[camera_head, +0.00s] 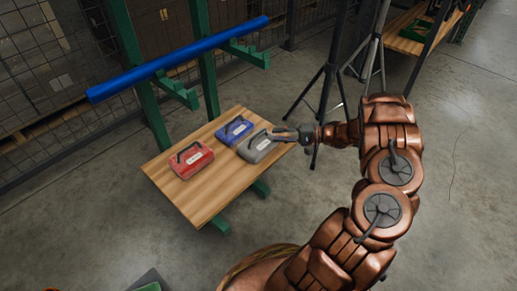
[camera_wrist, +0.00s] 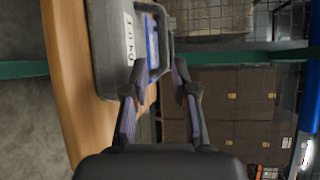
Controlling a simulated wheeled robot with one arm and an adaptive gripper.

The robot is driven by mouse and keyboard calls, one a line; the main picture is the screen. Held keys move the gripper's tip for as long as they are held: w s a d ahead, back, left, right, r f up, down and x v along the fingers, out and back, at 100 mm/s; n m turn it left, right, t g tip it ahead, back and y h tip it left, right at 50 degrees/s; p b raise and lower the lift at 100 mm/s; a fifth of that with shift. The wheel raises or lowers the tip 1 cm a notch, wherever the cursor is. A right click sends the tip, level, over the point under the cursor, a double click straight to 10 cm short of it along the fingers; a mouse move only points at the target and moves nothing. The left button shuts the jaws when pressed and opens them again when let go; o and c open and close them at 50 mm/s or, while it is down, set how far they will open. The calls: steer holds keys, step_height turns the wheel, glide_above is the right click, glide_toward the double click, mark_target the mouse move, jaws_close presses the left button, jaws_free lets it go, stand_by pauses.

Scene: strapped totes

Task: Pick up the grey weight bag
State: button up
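The grey weight bag (camera_head: 257,149) lies on the small wooden table, near its right corner, with a white label and a dark handle. In the wrist view the bag (camera_wrist: 112,45) is at the upper left, with its handle loop extending to the right. My gripper (camera_head: 276,133) is at the handle side of the bag. In the wrist view my gripper (camera_wrist: 159,70) is open, its two fingers apart, with the lower part of the handle between the fingertips. I cannot tell whether either finger touches the handle.
A blue bag (camera_head: 234,129) lies close behind the grey one, and a red bag (camera_head: 191,160) lies to the left on the wooden table (camera_head: 206,206). A blue bar (camera_head: 180,58) rests on a green rack above. Black tripod legs (camera_head: 323,92) stand behind my gripper.

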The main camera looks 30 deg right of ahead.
mark_target(259, 134)
steer(key=shift+b+x, duration=1.55)
steer(key=shift+x, duration=2.3)
steer(key=shift+s+a+r, duration=0.1)
steer(key=shift+r, duration=0.15)
jaws_close()
